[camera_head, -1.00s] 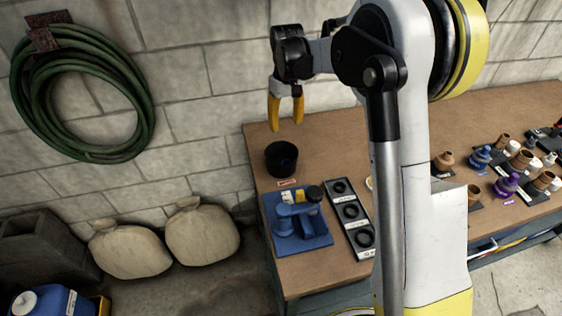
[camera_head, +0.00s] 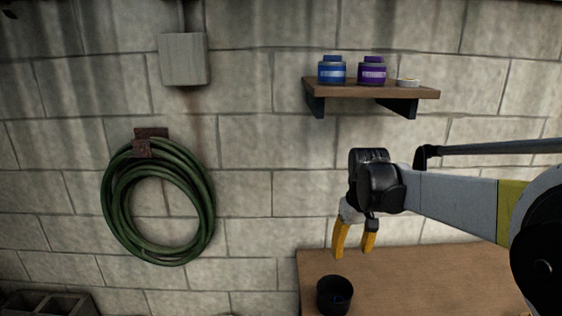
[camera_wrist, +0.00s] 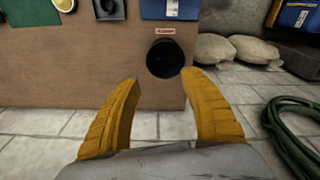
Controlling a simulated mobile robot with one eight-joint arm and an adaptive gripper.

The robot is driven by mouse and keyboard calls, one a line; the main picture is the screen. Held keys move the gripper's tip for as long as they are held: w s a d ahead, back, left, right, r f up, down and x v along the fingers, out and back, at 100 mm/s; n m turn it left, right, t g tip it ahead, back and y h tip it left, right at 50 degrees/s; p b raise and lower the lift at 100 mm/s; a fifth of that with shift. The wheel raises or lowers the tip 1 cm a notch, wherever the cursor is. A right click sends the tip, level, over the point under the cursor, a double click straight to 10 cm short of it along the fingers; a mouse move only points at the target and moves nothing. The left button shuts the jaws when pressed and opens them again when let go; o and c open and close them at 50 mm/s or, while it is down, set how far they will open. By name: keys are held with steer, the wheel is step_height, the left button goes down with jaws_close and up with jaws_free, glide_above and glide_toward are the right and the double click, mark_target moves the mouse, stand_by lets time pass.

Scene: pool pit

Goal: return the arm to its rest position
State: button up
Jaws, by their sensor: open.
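My gripper (camera_head: 354,250) hangs from my arm with its two yellow fingers pointing down, apart and with nothing between them. In the head view it is above the back left part of the brown workbench (camera_head: 430,275), close to the block wall. A black round cup (camera_head: 334,295) stands on the bench below and slightly left of the fingers. In the wrist view the open fingers (camera_wrist: 162,95) show at the bottom, and the black cup (camera_wrist: 165,58) is beyond them near the bench corner.
A wall shelf (camera_head: 370,90) with a blue jar (camera_head: 332,70), a purple jar (camera_head: 372,70) and a small white dish (camera_head: 408,82) is above my gripper. A green hose (camera_head: 158,200) hangs left on the wall. Pale sacks (camera_wrist: 235,50) lie on the floor beside the bench.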

steer(key=s+r+m+t+b, duration=0.1)
steer(key=s+r+t+b, duration=0.15)
steer(key=s, duration=1.05)
steer(key=s+f+m+t, duration=0.1)
steer(key=s+f+t, duration=0.2)
steer(key=s, duration=0.8)
step_height(320, 180, down, 2)
steer(key=shift+s+f, duration=0.1)
steer(key=shift+s, duration=0.15)
